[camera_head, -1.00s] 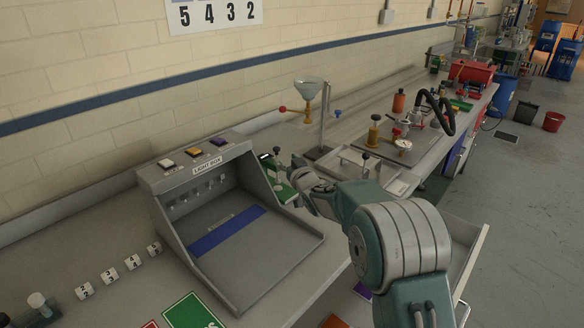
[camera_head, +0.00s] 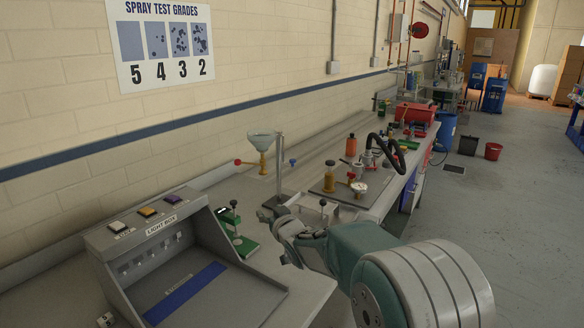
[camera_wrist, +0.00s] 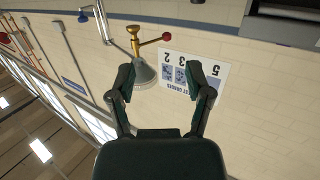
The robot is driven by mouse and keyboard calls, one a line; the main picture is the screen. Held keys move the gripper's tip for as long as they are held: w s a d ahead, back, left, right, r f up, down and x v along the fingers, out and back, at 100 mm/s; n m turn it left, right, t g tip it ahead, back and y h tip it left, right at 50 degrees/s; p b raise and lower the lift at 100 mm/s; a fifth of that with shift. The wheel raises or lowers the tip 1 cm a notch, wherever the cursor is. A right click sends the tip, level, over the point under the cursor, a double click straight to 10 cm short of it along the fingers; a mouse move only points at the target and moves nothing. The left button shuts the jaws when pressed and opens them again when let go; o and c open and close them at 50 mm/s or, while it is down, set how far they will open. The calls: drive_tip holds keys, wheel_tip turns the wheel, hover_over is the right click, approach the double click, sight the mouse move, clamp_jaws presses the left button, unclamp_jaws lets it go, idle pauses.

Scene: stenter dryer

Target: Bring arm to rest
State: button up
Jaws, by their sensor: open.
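My gripper (camera_wrist: 165,85) shows in the wrist view with its two fingers spread apart and nothing between them. Beyond the fingers are the wall and the spray test chart, which appear upside down. In the head view my gripper (camera_head: 272,215) is held over the bench, to the right of the green-based stand (camera_head: 238,235) and in front of the funnel stand. Its fingertips are small and partly hidden there. My arm reaches in from the lower right.
The light box (camera_head: 180,270) stands at the lower left with a blue strip inside. A funnel (camera_head: 262,140) on a stand is behind my gripper. A red-valved apparatus (camera_head: 360,185) sits farther right on the bench. The floor (camera_head: 500,240) on the right is clear.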

drive_tip(key=s+d+r+m+g+h, duration=0.2)
drive_tip(key=s+d+r+h, duration=0.1)
drive_tip(key=s+d, duration=0.6)
drive_tip(key=s+d+r+m+g+h, duration=0.1)
drive_tip(key=s+d+r+m+h, duration=0.2)
drive_tip(key=s+d, duration=0.55)
drive_tip(key=s+d+f+g, duration=0.2)
drive_tip(key=s, duration=0.6)
drive_tip(key=s+d+f+g+h, duration=0.1)
drive_tip(key=s+d+f+g, duration=0.1)
drive_tip(key=s, duration=0.6)
drive_tip(key=s+d+f+m+g+h, duration=0.1)
drive_tip(key=s+d+f+g, duration=0.1)
drive_tip(key=s, duration=0.6)
drive_tip(key=shift+s+d, duration=0.2)
drive_tip(key=shift+d, duration=0.5)
